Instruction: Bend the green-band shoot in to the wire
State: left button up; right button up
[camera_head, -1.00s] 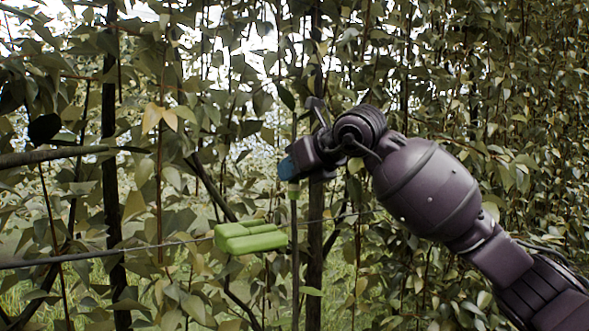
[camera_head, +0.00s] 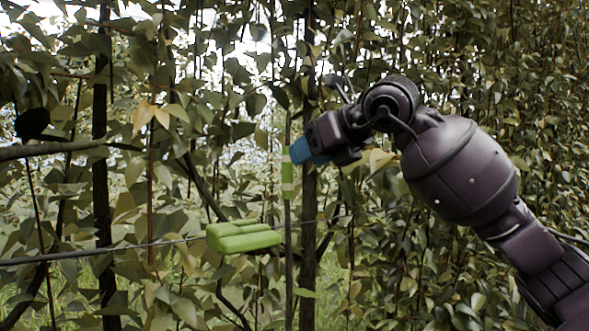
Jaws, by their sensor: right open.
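The shoot (camera_head: 288,245) is a thin upright stem left of a thicker dark trunk. Its green band (camera_head: 287,178) shows at mid-height, with a paler stripe across it. The wire (camera_head: 120,250) runs from the left edge, rising slightly to the right, and passes at the shoot's height below the band. My right gripper (camera_head: 304,152) has blue fingertips, is open, and sits just right of the band's upper part. Whether the fingertips touch the shoot, I cannot tell. My left gripper is not in view.
A light green, ribbed block (camera_head: 243,237) sits at the wire, left of the shoot. A dark trunk (camera_head: 308,220) stands close right of the shoot. A thick branch (camera_head: 50,149) enters from the left. Dense leaves surround everything.

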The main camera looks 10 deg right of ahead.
jog(key=shift+v, duration=1.85)
